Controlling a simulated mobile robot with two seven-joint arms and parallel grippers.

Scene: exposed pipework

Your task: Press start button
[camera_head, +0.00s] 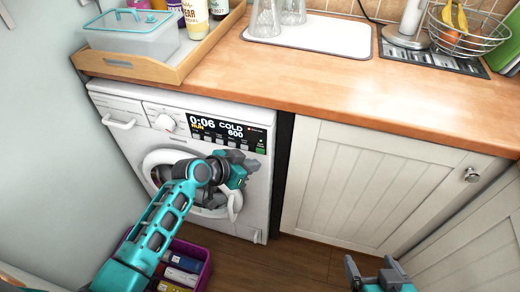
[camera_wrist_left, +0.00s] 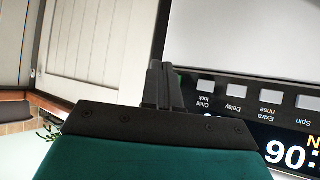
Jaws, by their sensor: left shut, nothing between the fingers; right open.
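The white washing machine (camera_head: 262,200) stands under the counter. Its dark display (camera_head: 226,130) reads 0:06, RUN, COLD and 600. A small green button (camera_head: 260,151) sits at the panel's right end, its lettering too small to read. My left gripper (camera_head: 248,165) is shut and empty, in front of the machine just below the panel's right part. In the left wrist view its closed fingers (camera_wrist_left: 165,72) are beside a row of keys labelled Child lock, Delay, Extra rinse and Spin; contact cannot be told. My right gripper (camera_head: 374,266) is open and empty, low before the cupboard.
A wooden tray (camera_head: 128,66) with a lidded box and bottles stands on the counter (camera_head: 300,75). A purple crate (camera_head: 205,262) of packs sits on the floor below my left arm. White cupboard doors (camera_head: 350,180) are right of the machine.

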